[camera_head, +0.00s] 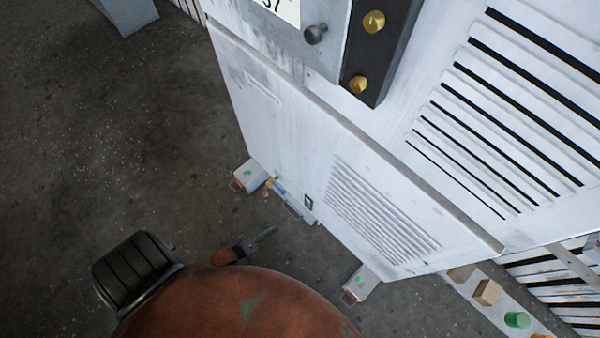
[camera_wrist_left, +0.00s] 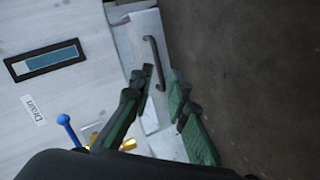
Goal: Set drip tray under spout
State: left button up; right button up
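A pale tray-like piece with a dark curved handle (camera_wrist_left: 155,62), apparently the drip tray (camera_wrist_left: 142,30), lies ahead of my left gripper (camera_wrist_left: 160,88) in the left wrist view. A brass spout (camera_wrist_left: 128,145) and a blue lever (camera_wrist_left: 66,124) show at lower left, partly hidden by the fingers and dark gripper body. In the head view my left gripper (camera_head: 266,235) is small, near the floor beside the cabinet's lower edge. My right gripper is out of view.
A large white cabinet (camera_head: 280,110) with louvres fills the right of the head view. Its feet (camera_head: 362,283) stick out at floor level. A "Drain" label (camera_wrist_left: 33,110) is on its panel. A plank (camera_head: 485,305) with small blocks is at lower right.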

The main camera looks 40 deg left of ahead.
aim_at(289, 212)
pick_arm(q)
jog(key=w+f+n+t+b, duration=0.1)
jog(key=n+b, duration=0.1)
jog(key=w+f+n+t+b, duration=0.1)
jog(key=w+f+b, duration=0.1)
jog(key=b, duration=0.1)
jog(key=w+a+f+n+t+b, duration=0.1)
jog(key=n+b, duration=0.1)
jog(key=b, duration=0.1)
jog(key=shift+w+f+n+y, duration=0.25)
jog(key=shift+w+n+y, duration=0.05)
jog(key=shift+w, duration=0.2)
jog(key=shift+w+r+n, duration=0.1)
jog(key=shift+w+n, duration=0.2)
jog(key=shift+w, duration=0.05)
jog(key=b+x, duration=0.1)
jog(key=x, duration=0.5)
jog(key=shift+a+b, duration=0.1)
jog(key=shift+b, duration=0.3)
jog(key=shift+w, duration=0.6)
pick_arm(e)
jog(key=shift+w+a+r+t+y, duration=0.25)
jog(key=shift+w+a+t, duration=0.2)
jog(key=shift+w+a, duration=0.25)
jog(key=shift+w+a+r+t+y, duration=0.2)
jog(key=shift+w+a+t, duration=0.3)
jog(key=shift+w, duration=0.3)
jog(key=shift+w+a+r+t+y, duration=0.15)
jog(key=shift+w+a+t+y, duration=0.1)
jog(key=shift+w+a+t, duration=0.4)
